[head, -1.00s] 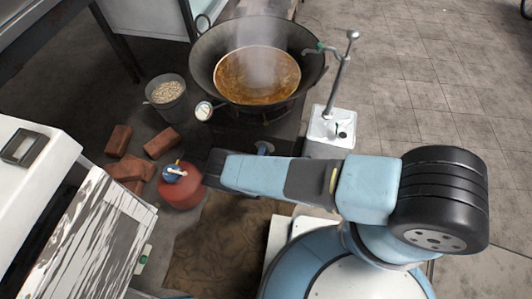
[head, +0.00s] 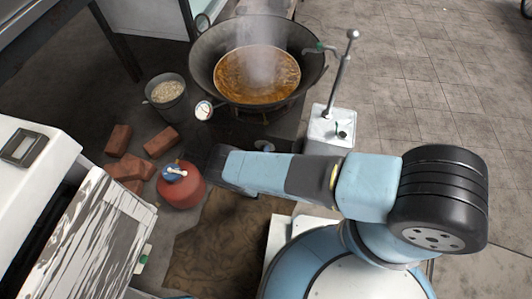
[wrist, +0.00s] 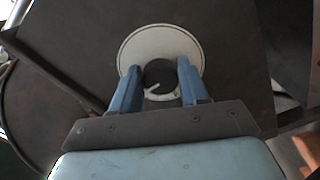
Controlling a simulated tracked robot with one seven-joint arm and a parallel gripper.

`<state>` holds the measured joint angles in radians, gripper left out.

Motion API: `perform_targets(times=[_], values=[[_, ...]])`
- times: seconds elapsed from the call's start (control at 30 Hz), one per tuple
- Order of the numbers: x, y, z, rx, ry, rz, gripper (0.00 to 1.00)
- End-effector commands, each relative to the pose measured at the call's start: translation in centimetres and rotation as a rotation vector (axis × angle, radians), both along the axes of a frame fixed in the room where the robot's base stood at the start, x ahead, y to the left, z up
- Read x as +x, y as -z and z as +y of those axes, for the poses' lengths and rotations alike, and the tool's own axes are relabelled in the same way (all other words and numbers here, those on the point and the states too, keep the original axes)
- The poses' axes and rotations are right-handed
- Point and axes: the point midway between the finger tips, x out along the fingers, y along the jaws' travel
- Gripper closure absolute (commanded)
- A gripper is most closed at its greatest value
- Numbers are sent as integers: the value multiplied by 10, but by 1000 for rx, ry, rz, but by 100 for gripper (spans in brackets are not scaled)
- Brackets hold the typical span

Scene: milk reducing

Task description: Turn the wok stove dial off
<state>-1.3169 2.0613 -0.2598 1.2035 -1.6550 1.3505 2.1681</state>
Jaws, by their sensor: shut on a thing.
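The dial (wrist: 160,76) is a dark round knob with a pale pointer line, on a white round plate (wrist: 160,38) in the wrist view. The pointer lies slanted, near level. My gripper (wrist: 160,82) has its two blue fingers on either side of the dial and is shut on it. In the head view my arm hides the dial and the fingertips. The wok (head: 309,66) stands at the top centre, with steaming brown liquid (head: 250,88) in it.
A red gas cylinder (head: 184,191) stands left of my arm. Bricks (head: 158,143) and a grey bucket (head: 170,108) are beyond it. A white box with a tap pipe (head: 331,126) stands right of the wok. Tiled floor at right is clear.

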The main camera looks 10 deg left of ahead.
Motion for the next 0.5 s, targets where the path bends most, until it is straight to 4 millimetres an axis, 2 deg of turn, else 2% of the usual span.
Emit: perform_targets(times=[0.5], values=[[0,0,1,94,-1,-8,86]])
